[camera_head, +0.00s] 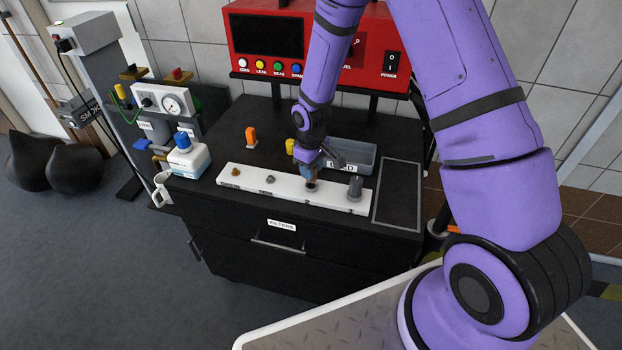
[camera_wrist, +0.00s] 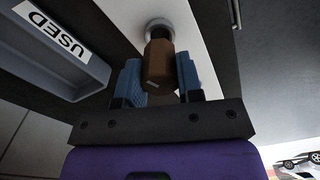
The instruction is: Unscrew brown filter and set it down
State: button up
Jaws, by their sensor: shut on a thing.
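The brown filter (camera_wrist: 158,62) is between the blue fingers of my gripper (camera_wrist: 160,80) in the wrist view. Its far end is at a round metal fitting (camera_wrist: 158,26) on the white strip (camera_head: 245,182); I cannot tell whether its thread is engaged. In the head view my gripper (camera_head: 310,174) points down over the strip's middle-right fitting. The filter is mostly hidden there by the fingers. A grey bin labelled USED (camera_head: 356,156) stands just behind the strip; it also shows at upper left in the wrist view (camera_wrist: 92,62).
A dark grey cylinder (camera_head: 355,188) stands on the strip's right end. Brass (camera_head: 236,172) and grey (camera_head: 270,179) fittings are at its left. An orange piece (camera_head: 251,137), a yellow piece (camera_head: 290,146) and a blue-capped bottle (camera_head: 188,157) stand nearby. A bare outlined area (camera_head: 398,195) lies right.

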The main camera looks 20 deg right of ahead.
jog(key=shift+r, duration=0.15)
jog(key=shift+r, duration=0.45)
dwell(0.3)
